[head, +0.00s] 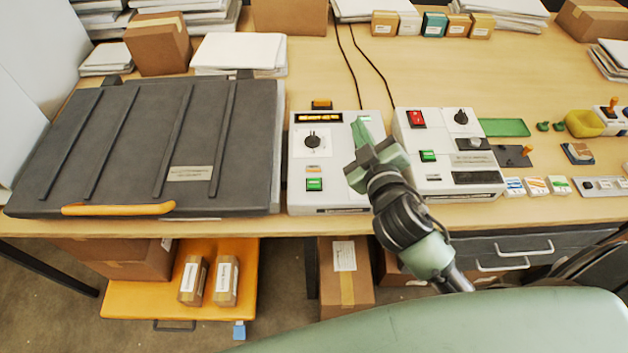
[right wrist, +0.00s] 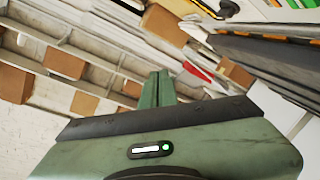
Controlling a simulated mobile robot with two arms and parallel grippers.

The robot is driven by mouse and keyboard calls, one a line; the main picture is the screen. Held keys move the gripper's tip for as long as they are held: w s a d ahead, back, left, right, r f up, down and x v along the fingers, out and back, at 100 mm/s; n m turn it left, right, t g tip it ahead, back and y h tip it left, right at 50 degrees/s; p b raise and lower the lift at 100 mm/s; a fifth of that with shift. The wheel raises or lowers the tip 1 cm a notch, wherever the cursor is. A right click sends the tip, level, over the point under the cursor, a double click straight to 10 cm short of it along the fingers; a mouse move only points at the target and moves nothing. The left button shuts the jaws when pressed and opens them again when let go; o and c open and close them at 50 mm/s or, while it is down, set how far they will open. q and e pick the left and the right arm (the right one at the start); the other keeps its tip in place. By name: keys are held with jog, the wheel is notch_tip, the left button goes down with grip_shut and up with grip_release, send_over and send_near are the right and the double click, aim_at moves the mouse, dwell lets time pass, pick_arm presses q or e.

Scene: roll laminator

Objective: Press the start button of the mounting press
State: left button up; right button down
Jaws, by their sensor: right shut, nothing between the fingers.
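The mounting press (head: 140,145) is a large dark grey flat unit with a closed ribbed lid and an orange front handle, at the left of the table. A white control box (head: 300,148) stands against its right side, with an orange display, a black knob and a green button (head: 314,184) low on its face. My right gripper (head: 362,126) is over the right part of this box, to the right of and farther back than the green button. Its fingers are together and empty; they also show in the right wrist view (right wrist: 157,88). My left gripper is not in view.
A second white control box (head: 412,142) with a red switch, a knob and a green button stands close on the right of my gripper. Two black cables run behind. Small cards and a green tray (head: 504,127) lie farther right. Boxes and paper stacks line the back.

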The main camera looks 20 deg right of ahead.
jog(key=w+a+r+n+t+y, duration=0.2)
jog(key=a+r+n+t+y, duration=0.2)
jog(key=a+r+n+y, duration=0.55)
jog(key=s+a+r+n+g+y, duration=0.25)
jog(key=a+n+g+y, duration=0.5)
jog(key=n, duration=0.55)
notch_tip(320, 180, down, 5)
jog(key=a+n+g, duration=0.1)
jog(key=n+g, duration=0.4)
jog(key=n, duration=0.1)
jog(key=w+d+f+n+g+h, duration=0.1)
jog(key=d+f+n+g+h, duration=0.1)
jog(key=d+f+h, duration=0.6)
notch_tip(320, 180, down, 2)
jog(key=shift+w+d+f, duration=0.1)
jog(key=shift+w+d, duration=0.05)
jog(key=shift+d, duration=0.6)
